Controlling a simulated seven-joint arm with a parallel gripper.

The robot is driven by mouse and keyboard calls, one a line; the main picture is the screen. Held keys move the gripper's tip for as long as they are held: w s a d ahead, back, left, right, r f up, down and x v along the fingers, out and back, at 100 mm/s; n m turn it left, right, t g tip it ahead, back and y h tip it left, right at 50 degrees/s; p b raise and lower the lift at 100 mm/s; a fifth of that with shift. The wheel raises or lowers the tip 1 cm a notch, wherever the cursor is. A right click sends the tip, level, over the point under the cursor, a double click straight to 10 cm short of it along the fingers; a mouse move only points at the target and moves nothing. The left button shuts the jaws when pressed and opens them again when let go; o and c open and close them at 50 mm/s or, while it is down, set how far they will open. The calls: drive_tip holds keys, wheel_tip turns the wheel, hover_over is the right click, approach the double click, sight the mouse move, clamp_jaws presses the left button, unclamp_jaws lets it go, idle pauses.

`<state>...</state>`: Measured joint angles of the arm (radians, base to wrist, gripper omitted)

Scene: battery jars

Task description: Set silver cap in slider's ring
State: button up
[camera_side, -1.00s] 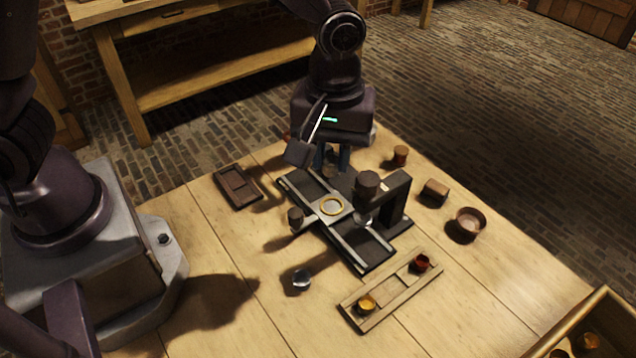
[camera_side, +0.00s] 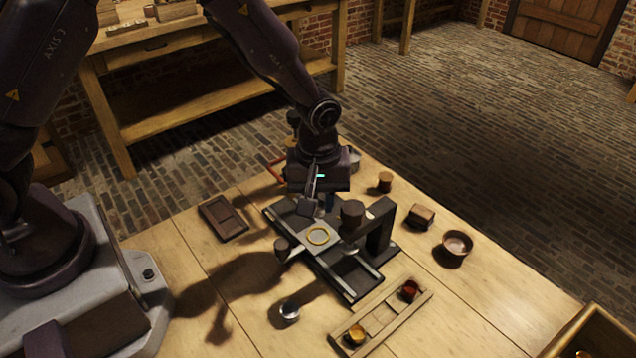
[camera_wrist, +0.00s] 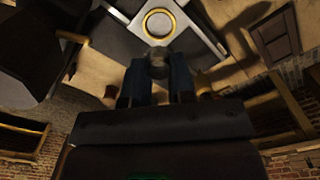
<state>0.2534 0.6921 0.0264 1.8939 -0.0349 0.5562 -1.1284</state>
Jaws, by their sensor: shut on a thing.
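The slider is a pale plate with a gold ring (camera_side: 318,236) on a dark railed track (camera_side: 352,277); the ring also shows at the top of the wrist view (camera_wrist: 159,22). Nothing sits inside the ring. My gripper (camera_wrist: 159,72) is shut on a small round greyish piece, apparently the silver cap (camera_wrist: 158,60), held between the blue fingertips. In the side view my gripper (camera_side: 324,204) is low over the far end of the track, just behind the ring, with its tips mostly hidden by the dark fixture. The cap is apart from the ring.
A dark post with an overhanging arm and round head (camera_side: 352,213) stands right beside the ring. A knob (camera_side: 283,248) is at its left. A shiny round piece (camera_side: 289,311), a wooden tray (camera_side: 381,318), a bowl (camera_side: 457,244) and a dark tray (camera_side: 223,219) surround the track.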

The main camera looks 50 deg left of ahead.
sight(318, 212)
drive_tip(key=shift+f, duration=2.55)
drive_tip(key=shift+r, duration=0.4)
drive_tip(key=shift+r, duration=0.4)
drive_tip(key=shift+r, duration=0.2)
drive_tip(key=shift+r, duration=0.65)
drive_tip(key=shift+f, duration=1.25)
idle(0.7)
drive_tip(key=o, duration=0.6)
